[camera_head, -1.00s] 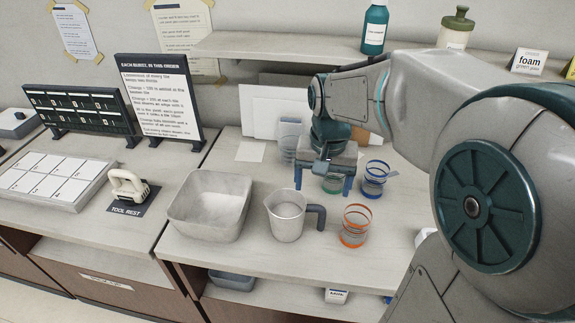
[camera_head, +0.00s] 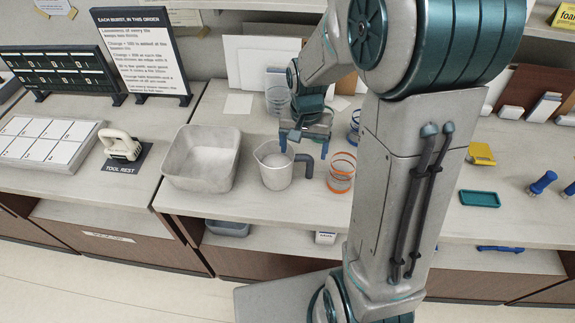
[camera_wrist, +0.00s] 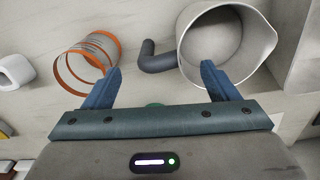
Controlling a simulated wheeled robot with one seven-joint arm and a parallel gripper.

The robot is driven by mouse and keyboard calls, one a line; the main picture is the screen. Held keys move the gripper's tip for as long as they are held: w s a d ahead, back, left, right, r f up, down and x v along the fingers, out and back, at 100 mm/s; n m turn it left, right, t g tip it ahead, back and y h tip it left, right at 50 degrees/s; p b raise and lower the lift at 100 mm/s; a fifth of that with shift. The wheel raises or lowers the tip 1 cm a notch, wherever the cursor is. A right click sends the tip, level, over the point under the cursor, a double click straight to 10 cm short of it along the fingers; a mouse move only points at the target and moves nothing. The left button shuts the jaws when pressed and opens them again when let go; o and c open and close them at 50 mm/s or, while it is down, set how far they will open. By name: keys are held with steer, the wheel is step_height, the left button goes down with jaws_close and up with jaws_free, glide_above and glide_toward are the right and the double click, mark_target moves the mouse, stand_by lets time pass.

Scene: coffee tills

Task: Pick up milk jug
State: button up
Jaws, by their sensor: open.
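The milk jug (camera_head: 277,168) is a light grey pitcher with a dark grey handle (camera_head: 304,163) on its right side. It stands upright on the counter beside the square basin. In the wrist view the jug (camera_wrist: 226,45) is at the upper right, its handle (camera_wrist: 158,57) pointing left between my finger lines. My gripper (camera_head: 295,143) is open and empty, just behind and above the jug and its handle. In the wrist view my gripper's two blue fingers (camera_wrist: 160,80) are spread, one near the jug's wall and one near an orange-banded cup. I cannot tell whether either touches.
The orange-banded cup (camera_head: 341,172) stands close right of the handle. A grey basin (camera_head: 202,158) is close left of the jug. A blue-banded cup (camera_head: 355,127) and a clear container (camera_head: 278,98) stand behind. The counter in front is clear.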

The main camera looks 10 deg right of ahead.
mark_target(303, 156)
steer(key=shift+w+f, duration=0.1)
steer(key=shift+f, duration=1.8)
steer(key=c, duration=1.4)
steer(key=shift+o, duration=0.2)
